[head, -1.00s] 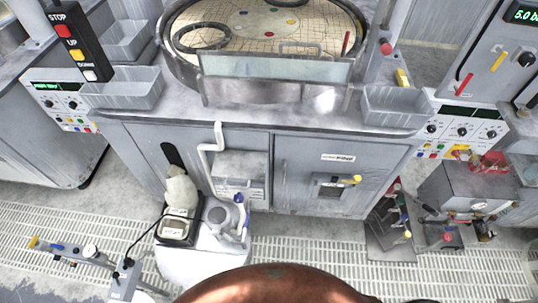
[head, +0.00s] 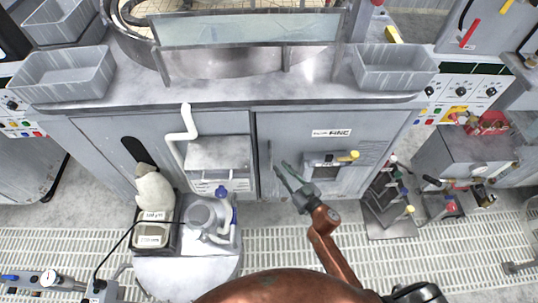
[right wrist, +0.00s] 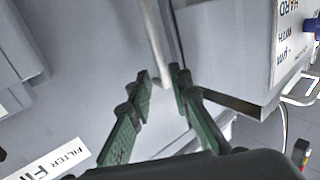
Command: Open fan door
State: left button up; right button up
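The grey door (head: 300,140) with a "FINE" label closes the right half of the cabinet front under the bench and looks shut. A slim upright bar handle (head: 270,160) is near its left edge. My right gripper (head: 283,173) is in front of this edge, with its fingers towards the handle. In the right wrist view, the green fingers (right wrist: 163,85) are apart, and the pale bar (right wrist: 158,45) shows between and beyond their tips. Whether they touch it I cannot tell. My left gripper is not in view.
A yellow-tipped latch or valve (head: 347,156) sits in a recess on the door. A tool rack (head: 388,205) stands at right.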

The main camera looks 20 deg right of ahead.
aim_at(270, 155)
jog(key=x, duration=0.2)
jog(key=b+x, duration=0.1)
jog(key=x, duration=0.2)
jog(key=b+x, duration=0.1)
jog(key=x, duration=0.1)
jog(key=shift+w+a+r, duration=0.25)
jog(key=shift+w+r, duration=0.1)
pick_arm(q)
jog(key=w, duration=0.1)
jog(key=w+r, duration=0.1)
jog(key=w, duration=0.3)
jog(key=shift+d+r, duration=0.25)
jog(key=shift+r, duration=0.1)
pick_arm(e)
grip_shut()
